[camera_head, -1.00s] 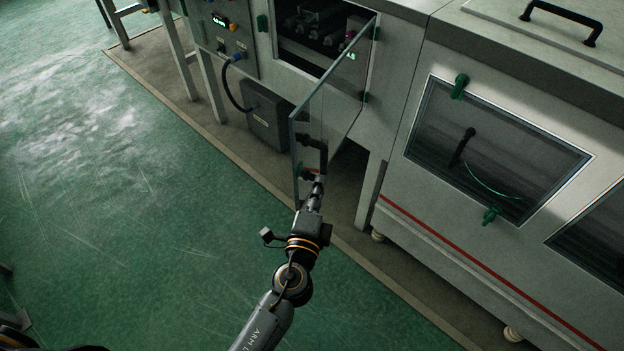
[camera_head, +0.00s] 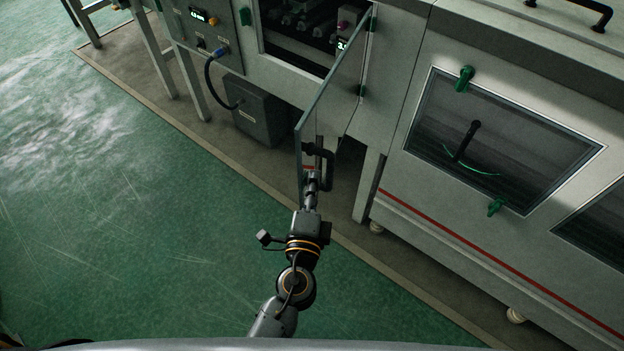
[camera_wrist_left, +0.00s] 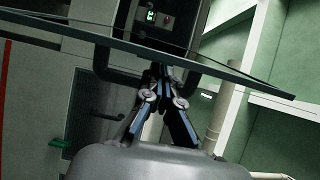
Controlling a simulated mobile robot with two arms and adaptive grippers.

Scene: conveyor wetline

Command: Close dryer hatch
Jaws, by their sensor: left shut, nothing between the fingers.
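The dryer hatch (camera_head: 343,88) is a clear hinged panel with a dark handle (camera_head: 327,166). It stands swung out from the machine front, hinged at its right side, and the dryer opening (camera_head: 297,38) is uncovered. My left gripper (camera_head: 312,176) is shut and empty, at the hatch's outer lower part by the handle. In the left wrist view the closed fingertips (camera_wrist_left: 160,68) are close to the panel edge (camera_wrist_left: 130,43), with the dark handle around them; I cannot tell whether they touch. My right gripper is not in view.
A closed window hatch (camera_head: 500,140) with green latches is on the machine section to the right. A control panel (camera_head: 205,30) and a grey box (camera_head: 262,110) with a cable are left of the opening. Green floor (camera_head: 130,220) in front is clear.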

